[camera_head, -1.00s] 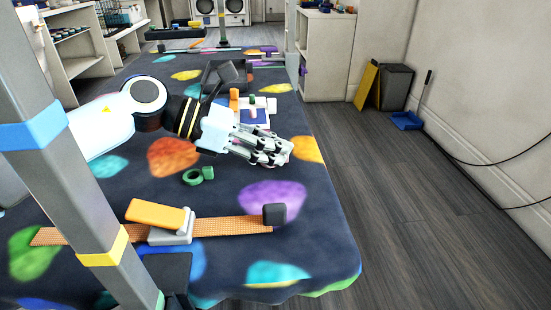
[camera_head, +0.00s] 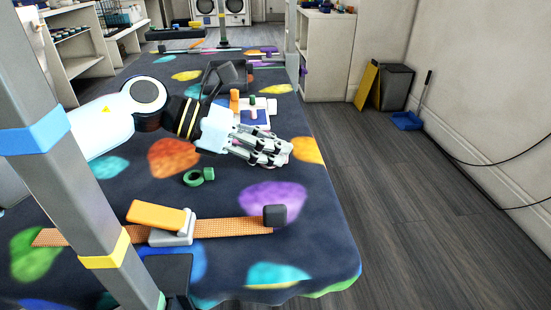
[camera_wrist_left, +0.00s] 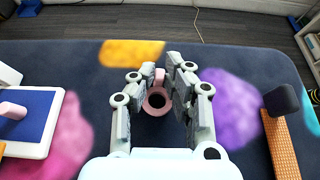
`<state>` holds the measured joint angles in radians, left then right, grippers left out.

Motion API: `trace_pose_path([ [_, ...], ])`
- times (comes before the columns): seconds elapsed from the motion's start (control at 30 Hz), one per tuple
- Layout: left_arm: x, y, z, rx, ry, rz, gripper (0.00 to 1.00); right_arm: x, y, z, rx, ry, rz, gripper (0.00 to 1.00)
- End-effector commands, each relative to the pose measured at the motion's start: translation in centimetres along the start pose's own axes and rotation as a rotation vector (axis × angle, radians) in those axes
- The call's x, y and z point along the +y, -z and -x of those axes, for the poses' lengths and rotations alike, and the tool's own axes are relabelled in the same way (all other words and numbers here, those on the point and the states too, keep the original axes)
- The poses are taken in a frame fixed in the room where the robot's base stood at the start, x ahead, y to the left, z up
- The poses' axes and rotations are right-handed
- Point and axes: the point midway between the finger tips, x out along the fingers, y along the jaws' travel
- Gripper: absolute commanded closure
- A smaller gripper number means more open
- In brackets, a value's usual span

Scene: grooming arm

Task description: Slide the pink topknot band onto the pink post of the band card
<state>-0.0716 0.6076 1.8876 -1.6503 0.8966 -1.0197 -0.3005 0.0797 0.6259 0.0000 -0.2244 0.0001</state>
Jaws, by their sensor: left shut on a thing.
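The pink topknot band (camera_wrist_left: 158,90) is a small pink ring with a dark opening and a pink knob at its far side. It sits between the fingertips of my left gripper (camera_wrist_left: 157,84), which is shut on it above the patterned mat. In the head view my left gripper (camera_head: 284,151) reaches right, and its fingers mostly hide the band. The band card (camera_head: 268,112) is a white board with a blue panel, beyond the gripper. Its pink post (camera_wrist_left: 12,110) shows at the left edge of the left wrist view. My right gripper is not in view.
A green band (camera_head: 194,178) lies on the mat (camera_head: 225,265) nearer me. A brown strap (camera_head: 235,227) with an orange-handled tool (camera_head: 158,214) and a dark block (camera_head: 274,215) crosses the front. A dark tray (camera_head: 213,78) lies beyond. The mat between gripper and card looks clear.

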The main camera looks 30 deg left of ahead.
Motion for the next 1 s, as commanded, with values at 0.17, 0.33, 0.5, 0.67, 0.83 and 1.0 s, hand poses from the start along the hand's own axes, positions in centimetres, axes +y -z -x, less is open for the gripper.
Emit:
trace_pose_path([
  [0.17, 0.0, -0.9, 0.4, -0.002, -0.001, -0.002, 1.0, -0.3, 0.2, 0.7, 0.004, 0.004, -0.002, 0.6],
  [0.33, 0.0, -1.6, 0.7, -0.003, -0.001, -0.002, 1.0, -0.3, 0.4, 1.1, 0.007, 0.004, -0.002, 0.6],
  [0.5, 0.0, -2.3, 1.0, -0.004, -0.001, -0.002, 1.0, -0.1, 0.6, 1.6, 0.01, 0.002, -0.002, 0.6],
  [0.67, 0.0, -2.9, 1.2, -0.004, -0.001, -0.002, 1.0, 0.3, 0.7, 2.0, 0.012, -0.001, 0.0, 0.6],
  [0.83, 0.0, -3.5, 1.5, -0.004, -0.001, -0.003, 1.0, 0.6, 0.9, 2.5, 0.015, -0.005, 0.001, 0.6],
  [1.0, 0.0, -4.1, 1.8, -0.004, -0.001, -0.004, 1.0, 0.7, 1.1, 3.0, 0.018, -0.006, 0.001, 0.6],
])
